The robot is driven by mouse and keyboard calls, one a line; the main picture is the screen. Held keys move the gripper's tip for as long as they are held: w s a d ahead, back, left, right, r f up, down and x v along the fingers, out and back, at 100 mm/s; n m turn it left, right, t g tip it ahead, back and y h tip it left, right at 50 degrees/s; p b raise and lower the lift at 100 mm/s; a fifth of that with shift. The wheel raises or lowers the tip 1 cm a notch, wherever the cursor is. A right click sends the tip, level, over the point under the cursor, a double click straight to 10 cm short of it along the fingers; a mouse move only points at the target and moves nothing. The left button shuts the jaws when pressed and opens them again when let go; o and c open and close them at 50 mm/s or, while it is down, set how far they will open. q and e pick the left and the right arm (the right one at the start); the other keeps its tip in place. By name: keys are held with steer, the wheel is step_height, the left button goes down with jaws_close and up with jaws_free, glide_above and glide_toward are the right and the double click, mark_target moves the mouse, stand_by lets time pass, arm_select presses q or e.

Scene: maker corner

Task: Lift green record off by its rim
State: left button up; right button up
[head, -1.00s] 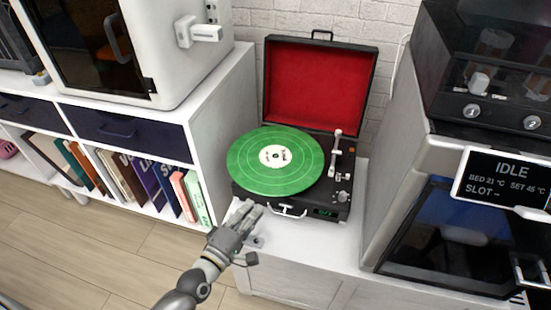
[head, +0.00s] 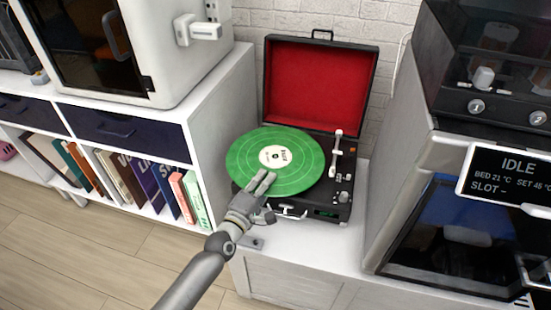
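The green record (head: 290,152) with a pale centre label lies flat on the open record player (head: 325,205). The player has a black body and a raised red-lined lid (head: 318,85). Its tonearm (head: 336,153) stands to the right of the record. My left gripper (head: 265,182) reaches in from below, its fingertips over the record's front rim. I cannot tell whether the fingers touch the record or how far apart they are. My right gripper is out of view.
The player stands on a white cabinet top (head: 300,238). A white shelf with several books (head: 150,185) is at the left, under a white machine (head: 185,70). A machine with an "IDLE" display (head: 510,178) stands close at the right. A brick wall is behind.

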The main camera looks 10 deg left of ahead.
arm_select(q)
steer(key=shift+w, duration=0.1)
jaws_close()
steer(key=shift+r, duration=0.1)
stand_by(0.3)
